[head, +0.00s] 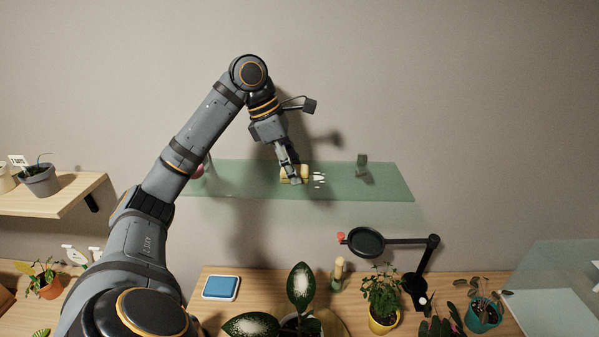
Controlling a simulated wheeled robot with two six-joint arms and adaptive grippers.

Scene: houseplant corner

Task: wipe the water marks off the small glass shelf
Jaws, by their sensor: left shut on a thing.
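The small glass shelf (240,182) is a greenish see-through plate on the wall above the table. My left gripper (293,178) is over the shelf, pointing down, shut on a yellow sponge or cloth (302,172). The yellow thing is at the shelf surface, directly left of the white marks; its underside is hidden. The gripper may cover more marks. My right gripper is not in view.
A small grey object (362,168) stands on the shelf's right part, and a pink object (197,172) is at its left end beside my arm. Below are a magnifier lamp (367,242), several potted plants and a blue pad (221,287). A wooden shelf (60,195) is at left.

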